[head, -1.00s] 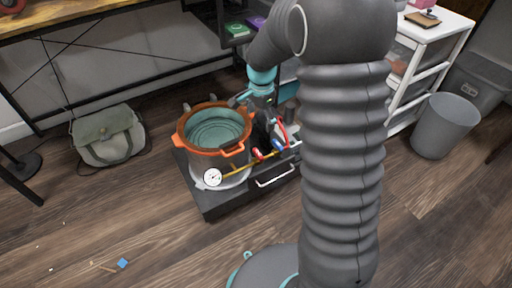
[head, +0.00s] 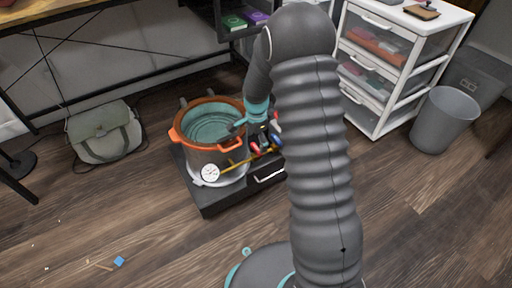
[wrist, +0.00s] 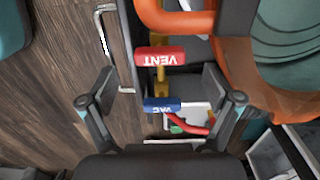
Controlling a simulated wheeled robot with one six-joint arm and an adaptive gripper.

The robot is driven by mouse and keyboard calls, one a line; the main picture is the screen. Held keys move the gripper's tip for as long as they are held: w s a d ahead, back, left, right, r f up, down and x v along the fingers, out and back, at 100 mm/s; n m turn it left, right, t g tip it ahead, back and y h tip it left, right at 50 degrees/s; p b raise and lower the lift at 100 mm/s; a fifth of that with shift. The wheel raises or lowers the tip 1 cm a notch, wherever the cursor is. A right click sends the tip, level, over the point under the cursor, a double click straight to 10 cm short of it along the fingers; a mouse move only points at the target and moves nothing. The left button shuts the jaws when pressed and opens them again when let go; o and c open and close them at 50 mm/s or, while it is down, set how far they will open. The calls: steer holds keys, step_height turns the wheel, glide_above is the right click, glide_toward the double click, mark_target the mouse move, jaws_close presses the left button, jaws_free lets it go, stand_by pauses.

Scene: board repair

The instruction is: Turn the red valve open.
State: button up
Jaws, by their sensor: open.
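The red valve handle (wrist: 160,57), marked VENT, lies crosswise on a brass pipe in the upper middle of the wrist view. It is small in the head view (head: 255,146), beside the pot. A blue handle (wrist: 162,105), marked VAC, sits below it in the wrist view. My gripper (wrist: 167,96) is open, with one finger on each side of the blue handle. The red handle lies just beyond the fingertips in that view, and nothing is held. In the head view my gripper is over the valves and partly hides them.
An orange-rimmed pot (head: 178,136) with a white gauge (head: 210,173) stands left of the valves on a dark low platform (head: 222,203). A red hose (wrist: 200,128) runs near the blue handle. White drawers (head: 380,90) and a grey bin (head: 445,120) stand right.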

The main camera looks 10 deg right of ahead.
mark_target(256, 148)
steer(key=shift+f, duration=1.6)
steer(key=c, duration=1.1)
steer(key=shift+c, duration=0.2)
